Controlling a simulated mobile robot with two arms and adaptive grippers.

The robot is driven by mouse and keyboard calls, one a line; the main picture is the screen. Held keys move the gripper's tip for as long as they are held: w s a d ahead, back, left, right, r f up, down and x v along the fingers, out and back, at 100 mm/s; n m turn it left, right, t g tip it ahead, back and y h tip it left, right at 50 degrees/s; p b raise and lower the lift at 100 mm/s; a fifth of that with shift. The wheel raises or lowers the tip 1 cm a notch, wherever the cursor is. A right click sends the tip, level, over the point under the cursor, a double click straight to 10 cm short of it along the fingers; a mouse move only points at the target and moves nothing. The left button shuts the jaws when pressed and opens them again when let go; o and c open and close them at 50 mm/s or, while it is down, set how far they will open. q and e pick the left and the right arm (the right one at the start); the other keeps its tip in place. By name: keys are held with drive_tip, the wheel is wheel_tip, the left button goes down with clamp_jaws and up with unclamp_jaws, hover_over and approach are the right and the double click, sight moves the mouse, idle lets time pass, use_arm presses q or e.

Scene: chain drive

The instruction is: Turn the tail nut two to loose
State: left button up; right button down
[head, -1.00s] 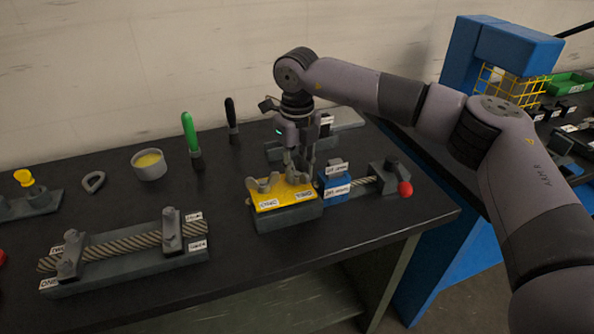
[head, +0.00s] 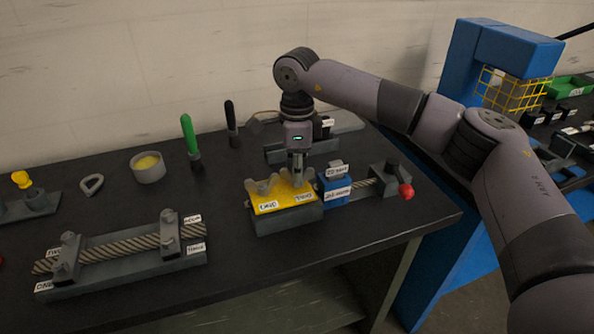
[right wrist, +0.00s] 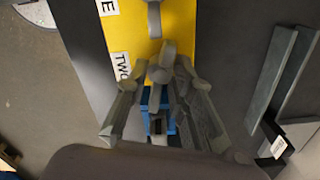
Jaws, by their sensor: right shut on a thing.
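The yellow block (head: 283,194) sits on a dark grey base (head: 290,221) in the middle of the bench. Two grey wing nuts stand on it: nut one (head: 262,186) at left is free, and nut two is at right, by the label that reads TWO in the right wrist view (right wrist: 122,66). My right gripper (head: 297,180) points straight down and is shut on nut two (right wrist: 161,66), whose lower part the fingers partly hide. In the right wrist view the fingers (right wrist: 160,100) stand on either side of it. My left gripper is not in view.
A blue block (head: 335,187) on a rope stands just right of the yellow block, with a red-knobbed fitting (head: 392,181) beyond. A rope clamp rig (head: 125,258) lies at front left. A cup (head: 148,167) and green-handled tool (head: 190,138) stand behind.

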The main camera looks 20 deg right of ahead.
drive_tip(key=n, duration=0.5)
drive_tip(key=shift+s+f+n, duration=0.1)
drive_tip(key=shift+f+n, duration=0.05)
drive_tip(key=shift+n, duration=0.25)
idle(0.4)
drive_tip(key=c, duration=1.7)
unclamp_jaws()
wheel_tip(320, 180, up, 12)
drive_tip(key=shift+f, duration=0.1)
